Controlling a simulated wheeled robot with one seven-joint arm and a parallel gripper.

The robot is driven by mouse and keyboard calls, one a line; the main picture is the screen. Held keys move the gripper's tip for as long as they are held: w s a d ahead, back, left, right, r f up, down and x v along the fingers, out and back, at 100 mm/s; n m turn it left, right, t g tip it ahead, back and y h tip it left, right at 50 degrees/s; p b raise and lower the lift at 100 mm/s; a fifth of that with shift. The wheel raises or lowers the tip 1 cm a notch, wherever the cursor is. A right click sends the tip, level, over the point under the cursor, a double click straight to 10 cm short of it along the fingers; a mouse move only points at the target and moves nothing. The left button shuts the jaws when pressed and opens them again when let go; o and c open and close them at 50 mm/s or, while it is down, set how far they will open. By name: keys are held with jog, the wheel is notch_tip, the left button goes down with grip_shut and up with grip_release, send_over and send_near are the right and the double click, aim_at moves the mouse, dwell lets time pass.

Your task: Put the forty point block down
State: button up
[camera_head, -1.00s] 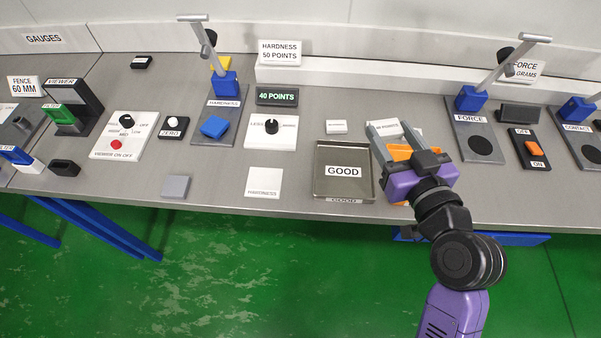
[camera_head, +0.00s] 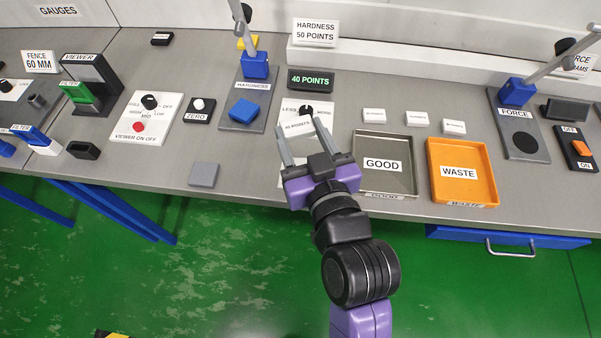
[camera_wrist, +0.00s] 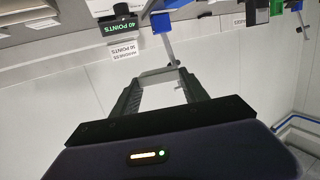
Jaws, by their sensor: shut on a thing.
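My gripper (camera_head: 298,133) is shut on the white forty point block (camera_head: 297,127), whose "40 POINTS" label shows between the fingers in the head view. The block appears raised, in front of the white LESS/MORE knob panel (camera_head: 317,111). In the wrist view a pale block face (camera_wrist: 163,95) fills the space between the fingers (camera_wrist: 160,88). The dark display (camera_head: 310,80) reads "40 POINTS". The white hardness card on the near bench is mostly hidden behind my gripper.
The grey GOOD tray (camera_head: 384,188) and orange WASTE tray (camera_head: 436,182) stand to the right, both empty. Three small white blocks, such as this one (camera_head: 417,119), lie behind them. The hardness tester (camera_head: 238,118) and a grey block (camera_head: 203,174) are to the left.

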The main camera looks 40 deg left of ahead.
notch_tip(320, 180, down, 16)
jog(key=shift+r+b, duration=0.2)
jog(key=shift+b, duration=0.85)
jog(key=shift+f, duration=0.15)
jog(key=o, duration=1.3)
jog(key=shift+o, duration=0.2)
jog(key=shift+r, duration=0.2)
jog(key=shift+s+d+f, duration=0.1)
jog(key=shift+s+d, duration=0.1)
jog(key=shift+d, duration=0.15)
jog(key=b+v, duration=0.2)
jog(key=v, duration=0.9)
jog(key=shift+b, duration=0.3)
jog(key=shift+d, duration=0.2)
